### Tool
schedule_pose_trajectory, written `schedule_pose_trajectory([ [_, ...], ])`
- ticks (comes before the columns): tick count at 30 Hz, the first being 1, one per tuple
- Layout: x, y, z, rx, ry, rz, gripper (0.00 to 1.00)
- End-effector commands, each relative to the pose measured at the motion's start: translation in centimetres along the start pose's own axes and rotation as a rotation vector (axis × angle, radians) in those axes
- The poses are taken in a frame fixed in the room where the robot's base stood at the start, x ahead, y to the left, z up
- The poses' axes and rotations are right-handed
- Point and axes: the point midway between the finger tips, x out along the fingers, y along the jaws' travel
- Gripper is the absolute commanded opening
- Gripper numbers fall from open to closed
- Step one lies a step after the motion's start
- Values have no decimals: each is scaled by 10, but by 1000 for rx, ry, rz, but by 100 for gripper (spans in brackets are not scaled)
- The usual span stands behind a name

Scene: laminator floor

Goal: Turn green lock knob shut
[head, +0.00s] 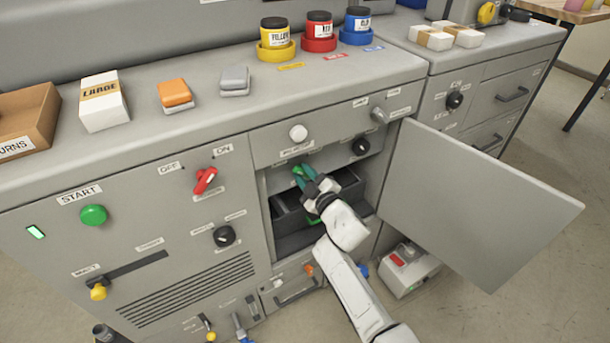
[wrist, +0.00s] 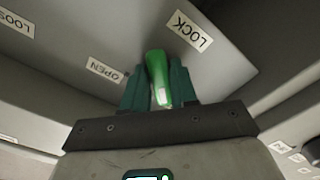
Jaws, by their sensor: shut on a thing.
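The green lock knob (wrist: 157,77) shows in the wrist view on a grey panel between two labels. The OPEN label (wrist: 104,70) is to its left and the LOCK label (wrist: 188,31) is to its upper right. My gripper (wrist: 161,88) has its dark green fingers on both sides of the knob, shut on it. The knob's handle is tilted slightly left of upright in this view. In the head view my gripper (head: 307,176) reaches into the open cabinet and the knob (head: 297,169) shows as a small green patch, partly hidden by the fingers.
The grey cabinet door (head: 470,205) stands open to the right of my arm. A dark tray (head: 290,217) sits inside the cabinet below my gripper. A white box with a red switch (head: 412,268) stands on the floor below the door.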

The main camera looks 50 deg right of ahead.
Motion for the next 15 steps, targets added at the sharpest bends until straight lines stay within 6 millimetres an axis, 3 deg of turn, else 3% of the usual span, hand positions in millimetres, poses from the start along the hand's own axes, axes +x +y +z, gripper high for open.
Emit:
schedule_pose_trajectory([
  [4,-1,-2,1,0,-2,-3,0],
  [5,-1,-2,1,0,-2,-3,30],
  [12,0,-1,0,1,-1,-1,52],
  [15,0,-1,0,1,-1,-1,52],
])
